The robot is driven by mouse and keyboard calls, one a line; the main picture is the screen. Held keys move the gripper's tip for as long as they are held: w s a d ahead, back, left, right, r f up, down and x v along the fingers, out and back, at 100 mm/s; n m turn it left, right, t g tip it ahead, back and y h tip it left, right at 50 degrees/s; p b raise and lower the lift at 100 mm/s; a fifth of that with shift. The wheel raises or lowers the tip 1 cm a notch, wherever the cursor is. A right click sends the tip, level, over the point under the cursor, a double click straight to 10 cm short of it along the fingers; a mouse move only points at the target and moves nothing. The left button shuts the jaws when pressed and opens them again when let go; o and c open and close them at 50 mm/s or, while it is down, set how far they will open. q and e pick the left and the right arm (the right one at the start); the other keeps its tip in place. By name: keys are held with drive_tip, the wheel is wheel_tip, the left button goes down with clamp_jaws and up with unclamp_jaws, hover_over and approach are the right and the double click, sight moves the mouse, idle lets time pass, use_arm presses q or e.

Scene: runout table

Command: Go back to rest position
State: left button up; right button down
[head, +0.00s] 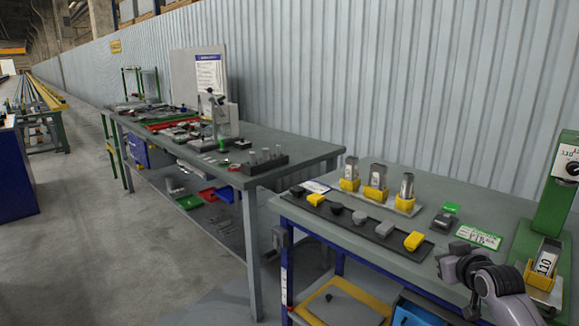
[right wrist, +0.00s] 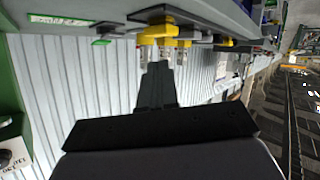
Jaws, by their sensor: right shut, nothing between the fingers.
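My right gripper (head: 447,258) is at the lower right of the head view, above the front edge of the near grey table (head: 360,245). In the right wrist view its black fingers (right wrist: 158,72) are together, with nothing between them. The gripper is apart from the objects on the table. My left gripper is not in view.
On the near table stand yellow holders with metal pieces (head: 376,182), a dark strip (head: 342,222) with several small blocks, a green-and-white card (head: 479,236) and a green stand (head: 552,195). A longer, cluttered table (head: 285,150) is farther left. Open floor (head: 110,240) lies at left.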

wheel_tip(320, 180, up, 7)
drive_tip(key=w+d+t+h, duration=0.1)
drive_tip(key=d+t, duration=0.1)
drive_tip(key=t, duration=0.2)
drive_tip(key=s+a+f+g+y, duration=0.1)
drive_tip(key=s+a+f, duration=0.2)
drive_tip(key=s+f, duration=0.3)
drive_tip(key=s+a+f+n+g, duration=0.1)
drive_tip(key=s+a+f, duration=0.2)
drive_tip(key=f, duration=0.4)
drive_tip(key=s+a+f+g+y, duration=0.1)
drive_tip(key=s+a+f, duration=0.35)
drive_tip(key=f, duration=0.25)
drive_tip(key=s+a+f+g, duration=0.1)
drive_tip(key=s+a+f, duration=0.1)
drive_tip(key=s, duration=0.6)
drive_tip(key=s+a+f+g+y, duration=0.1)
drive_tip(key=s+f, duration=0.3)
drive_tip(key=s, duration=0.4)
drive_tip(key=s+a+f+g, duration=0.2)
drive_tip(key=s+a+f, duration=0.1)
drive_tip(key=s, duration=0.5)
drive_tip(key=shift+a+f+m+y, duration=0.3)
drive_tip(key=shift+a+f+m, duration=0.1)
drive_tip(key=shift+a, duration=0.1)
drive_tip(key=shift+s, duration=0.1)
